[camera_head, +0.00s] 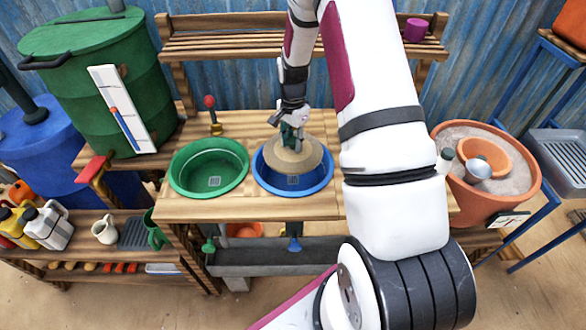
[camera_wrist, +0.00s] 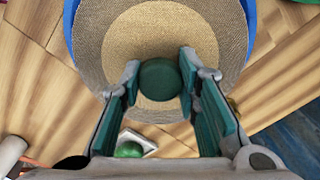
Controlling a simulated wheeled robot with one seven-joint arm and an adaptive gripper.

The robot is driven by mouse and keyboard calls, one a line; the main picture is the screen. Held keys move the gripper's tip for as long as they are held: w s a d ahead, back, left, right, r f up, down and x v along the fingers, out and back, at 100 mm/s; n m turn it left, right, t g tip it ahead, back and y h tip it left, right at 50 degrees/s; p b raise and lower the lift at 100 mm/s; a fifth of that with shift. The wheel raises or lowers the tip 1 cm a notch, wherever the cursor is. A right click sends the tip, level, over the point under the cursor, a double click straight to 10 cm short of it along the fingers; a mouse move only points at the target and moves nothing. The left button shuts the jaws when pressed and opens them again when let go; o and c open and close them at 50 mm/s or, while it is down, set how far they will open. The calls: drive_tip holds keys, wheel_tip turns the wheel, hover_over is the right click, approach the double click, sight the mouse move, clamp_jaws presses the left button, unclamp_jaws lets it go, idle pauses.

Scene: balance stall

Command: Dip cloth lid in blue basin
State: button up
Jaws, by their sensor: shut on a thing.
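The cloth lid (camera_head: 294,163) is a round tan woven disc with a darker outer ring. In the head view it lies over or in the blue basin (camera_head: 264,183), whose rim shows around it. Whether the lid touches water cannot be told. In the wrist view the lid (camera_wrist: 120,60) fills the upper middle, with a dark green round knob (camera_wrist: 160,79) at its centre. My gripper (camera_head: 291,138) is above the lid. In the wrist view the fingers of my gripper (camera_wrist: 160,82) are shut on the knob from both sides.
A green basin (camera_head: 183,185) stands left of the blue one on the wooden bench (camera_head: 222,208). A red-knobbed tap (camera_head: 212,115) stands behind. A large green barrel (camera_head: 70,85) is at left. A terracotta pot (camera_head: 525,190) with sand is at right.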

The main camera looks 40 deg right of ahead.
sight(293, 139)
drive_tip(key=shift+r, duration=0.1)
drive_tip(key=shift+r+p, duration=0.4)
drive_tip(key=shift+r, duration=1.55)
